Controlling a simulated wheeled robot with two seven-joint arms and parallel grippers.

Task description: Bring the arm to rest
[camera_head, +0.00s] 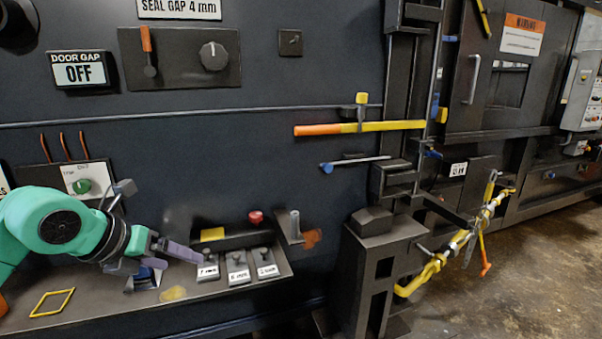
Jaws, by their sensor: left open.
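My left arm (60,222) is green and comes in from the left over a dark shelf (110,312). My left gripper (165,262) is open above the shelf, to the left of several labelled blocks. A purple piece (183,252) shows at its front, and I cannot tell whether it is a finger or a separate thing. A dark blue and grey part shows just below the gripper. My right gripper is not in view.
Labelled blocks (238,270) stand on the shelf by a red button (255,216). A yellow outline (52,302) marks the shelf's left part. A yellow-orange lever (360,128) sticks out of the wall. Floor (530,260) is free at the right.

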